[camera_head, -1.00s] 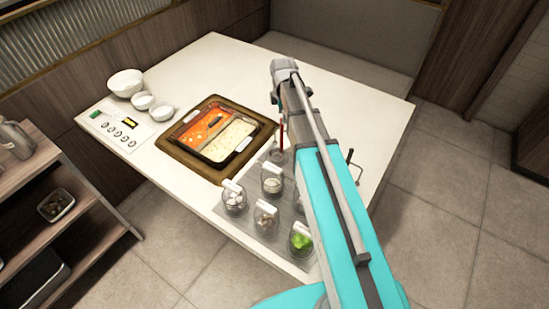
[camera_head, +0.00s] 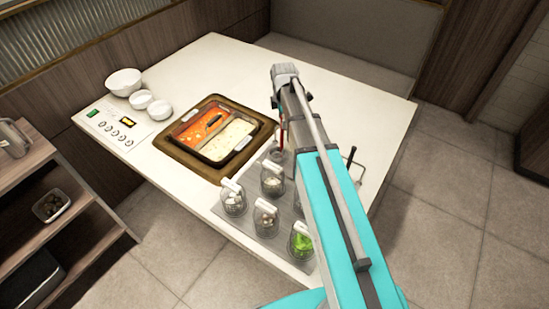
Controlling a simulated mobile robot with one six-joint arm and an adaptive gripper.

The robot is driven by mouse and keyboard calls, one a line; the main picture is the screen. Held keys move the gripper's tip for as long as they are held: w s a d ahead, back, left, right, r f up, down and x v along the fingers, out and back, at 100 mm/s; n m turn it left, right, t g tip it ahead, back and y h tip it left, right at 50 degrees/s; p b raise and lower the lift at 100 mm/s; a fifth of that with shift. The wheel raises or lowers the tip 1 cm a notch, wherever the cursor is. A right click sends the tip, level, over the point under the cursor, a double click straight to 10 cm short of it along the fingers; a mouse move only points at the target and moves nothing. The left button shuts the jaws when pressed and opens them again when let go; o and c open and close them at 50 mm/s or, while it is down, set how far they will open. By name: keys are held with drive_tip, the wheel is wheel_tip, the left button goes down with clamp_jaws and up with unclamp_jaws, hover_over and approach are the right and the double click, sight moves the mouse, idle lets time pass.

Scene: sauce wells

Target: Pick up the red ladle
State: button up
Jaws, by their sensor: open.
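The red ladle (camera_head: 282,138) shows only as a thin upright red handle just left of my arm. It stands near a jar at the back of the grey mat; its lower end is hard to make out. My gripper (camera_head: 291,99) is at the far end of my arm, mostly hidden by the arm's own links; only small dark parts show on either side. It looks open, with nothing seen in it, and appears just beyond the red handle in the picture. How high it is above the handle, I cannot tell.
Several glass jars with white-handled spoons stand on the grey mat (camera_head: 244,224). A dark-handled utensil (camera_head: 349,162) stands right of my arm. A two-part hot pot (camera_head: 224,142) sits left, with white bowls (camera_head: 124,82) behind it. The far tabletop (camera_head: 225,60) is clear.

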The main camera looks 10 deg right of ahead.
drive_tip(key=shift+f+b, duration=0.7)
drive_tip(key=shift+f, duration=0.3)
clamp_jaws()
